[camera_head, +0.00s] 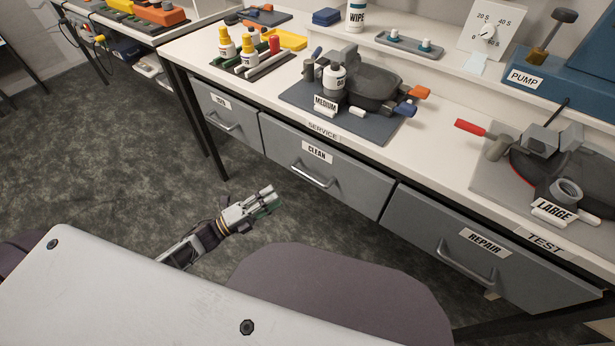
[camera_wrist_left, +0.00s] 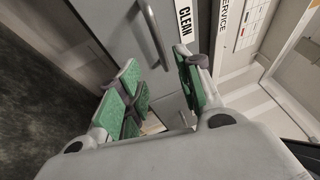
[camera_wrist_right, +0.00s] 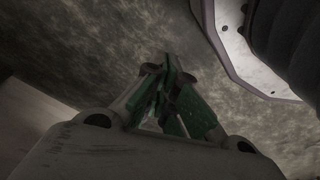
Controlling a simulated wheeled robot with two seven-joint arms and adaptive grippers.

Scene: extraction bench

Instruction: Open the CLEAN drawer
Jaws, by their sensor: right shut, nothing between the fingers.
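The CLEAN drawer (camera_head: 345,185) is a grey front in the middle of the bench, shut, with a white CLEAN label and a bar handle (camera_head: 312,177). The handle also shows in the left wrist view (camera_wrist_left: 153,33), with the label (camera_wrist_left: 185,22) beside it. My left gripper (camera_head: 270,196) is in front of the drawer, below and left of the handle, and apart from it. Its green-padded fingers (camera_wrist_left: 160,82) are spread and empty. My right gripper (camera_wrist_right: 168,75) shows only in its own wrist view, fingers together over the dark floor, holding nothing.
The bench top (camera_head: 260,105) above carries bottles, a dark mat (camera_head: 372,131) with a MEDIUM device, and a LARGE device (camera_head: 560,165).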

